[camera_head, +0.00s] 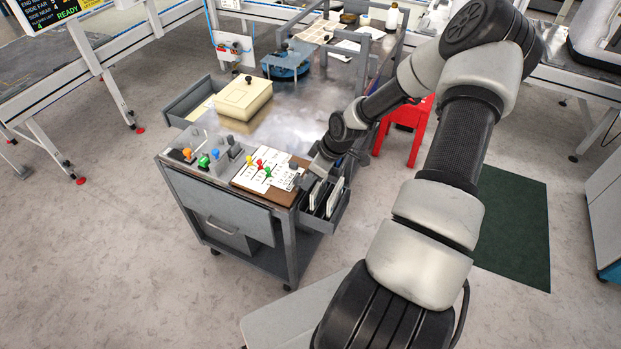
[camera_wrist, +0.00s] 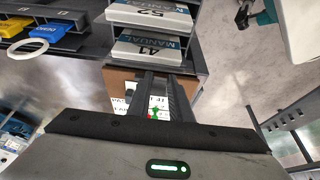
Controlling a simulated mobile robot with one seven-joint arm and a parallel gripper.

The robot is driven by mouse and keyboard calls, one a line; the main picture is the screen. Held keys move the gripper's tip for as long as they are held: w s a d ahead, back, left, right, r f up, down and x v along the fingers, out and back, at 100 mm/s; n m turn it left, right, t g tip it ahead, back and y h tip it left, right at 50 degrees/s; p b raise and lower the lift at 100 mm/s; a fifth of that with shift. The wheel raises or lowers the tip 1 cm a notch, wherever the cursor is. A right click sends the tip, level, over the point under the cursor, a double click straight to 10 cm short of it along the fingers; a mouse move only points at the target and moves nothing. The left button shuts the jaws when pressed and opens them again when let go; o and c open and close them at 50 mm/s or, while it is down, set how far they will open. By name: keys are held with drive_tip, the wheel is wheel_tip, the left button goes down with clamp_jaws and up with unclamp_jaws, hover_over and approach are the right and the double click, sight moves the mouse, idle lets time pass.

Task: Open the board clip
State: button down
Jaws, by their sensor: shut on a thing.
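The brown board (camera_head: 281,198) lies on the near right corner of the grey cart top, with white printed sheets (camera_head: 250,180) and red, yellow and green pieces on it. It also shows in the wrist view as a brown strip (camera_wrist: 119,78) beyond my fingers. My gripper (camera_head: 304,181) is low over the right end of the board, where the board clip sits. In the wrist view my gripper (camera_wrist: 164,78) has its two dark fingers close together, shut on the clip. The clip itself is mostly hidden by the fingers.
A side bin (camera_head: 338,219) with manuals (camera_wrist: 146,48) hangs on the cart's right side, close to my gripper. A beige box (camera_head: 243,98) is behind. A red stool (camera_head: 405,120) stands to the right.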

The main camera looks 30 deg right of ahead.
drive_tip(key=shift+w+a+r+g+h, duration=0.25)
drive_tip(key=shift+w+g+h, duration=0.05)
drive_tip(key=shift+g+h, duration=0.45)
drive_tip(key=c, duration=1.6)
unclamp_jaws()
drive_tip(key=shift+r, duration=0.1)
drive_tip(key=p+v, duration=0.2)
drive_tip(key=v, duration=1.5)
drive_tip(key=shift+w+r+p, duration=0.1)
drive_tip(key=shift+r+p, duration=0.05)
drive_tip(key=shift+p, duration=0.2)
